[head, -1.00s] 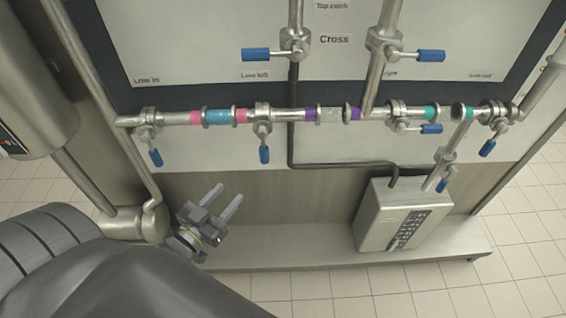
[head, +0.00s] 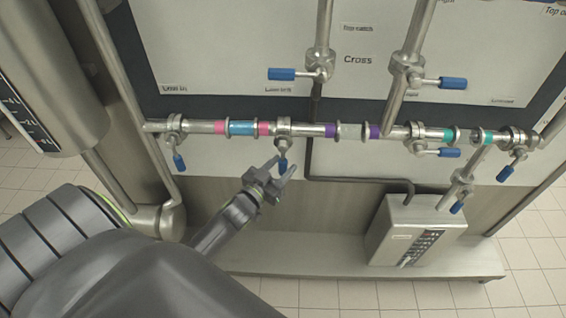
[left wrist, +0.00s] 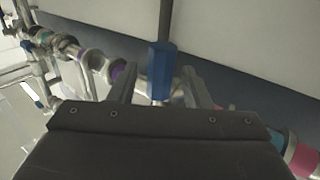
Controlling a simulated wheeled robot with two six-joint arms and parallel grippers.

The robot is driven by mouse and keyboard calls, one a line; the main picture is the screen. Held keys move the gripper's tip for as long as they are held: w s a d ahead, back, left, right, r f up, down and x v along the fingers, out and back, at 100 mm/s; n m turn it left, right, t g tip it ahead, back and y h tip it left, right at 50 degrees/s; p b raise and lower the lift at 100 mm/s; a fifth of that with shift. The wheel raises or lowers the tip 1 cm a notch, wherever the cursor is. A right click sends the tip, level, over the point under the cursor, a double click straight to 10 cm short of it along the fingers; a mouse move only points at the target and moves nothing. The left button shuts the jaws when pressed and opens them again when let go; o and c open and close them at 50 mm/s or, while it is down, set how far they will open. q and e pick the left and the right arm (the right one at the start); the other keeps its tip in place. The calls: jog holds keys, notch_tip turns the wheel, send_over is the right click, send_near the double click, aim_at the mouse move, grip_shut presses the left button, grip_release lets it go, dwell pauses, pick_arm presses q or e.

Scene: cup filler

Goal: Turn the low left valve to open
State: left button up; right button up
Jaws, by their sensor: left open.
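The low left valve (head: 283,127) sits on the horizontal pipe, between a pink band and a purple band. Its blue handle (head: 283,167) hangs down, across the line of the pipe. My left gripper (head: 285,165) is open, with its fingertips on either side of the handle in the head view. In the left wrist view the blue handle (left wrist: 160,62) stands between the two fingers, with gaps on both sides. I cannot tell whether either finger touches it. My right gripper is not in view.
Other blue-handled valves stand nearby: one at the left pipe end (head: 173,126), one above on the vertical pipe (head: 319,73), and several to the right. A metal box (head: 395,235) with buttons stands lower right. A large cylinder (head: 35,85) fills the upper left.

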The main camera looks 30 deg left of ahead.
pick_arm(q)
jog(key=shift+w, duration=0.5)
grip_shut()
